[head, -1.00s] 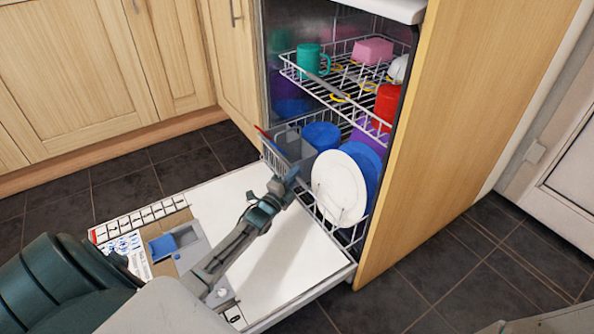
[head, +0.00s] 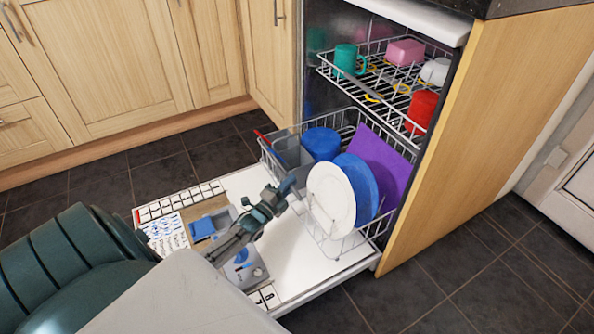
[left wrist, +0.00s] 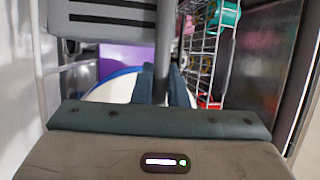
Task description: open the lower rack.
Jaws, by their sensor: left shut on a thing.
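The dishwasher's lower rack (head: 346,244) is a wire basket that stands partly out over the lowered door. It holds a white plate (head: 331,196), a blue plate (head: 360,180), a purple board (head: 385,165), a blue cup (head: 320,143) and a grey cutlery basket (head: 287,150). My left gripper (head: 287,188) is at the rack's front, left of the white plate. My right gripper is not in view.
The white lowered door (head: 275,243) lies below the rack. Wooden cabinets (head: 95,60) stand left. Dark floor is clear on the right.

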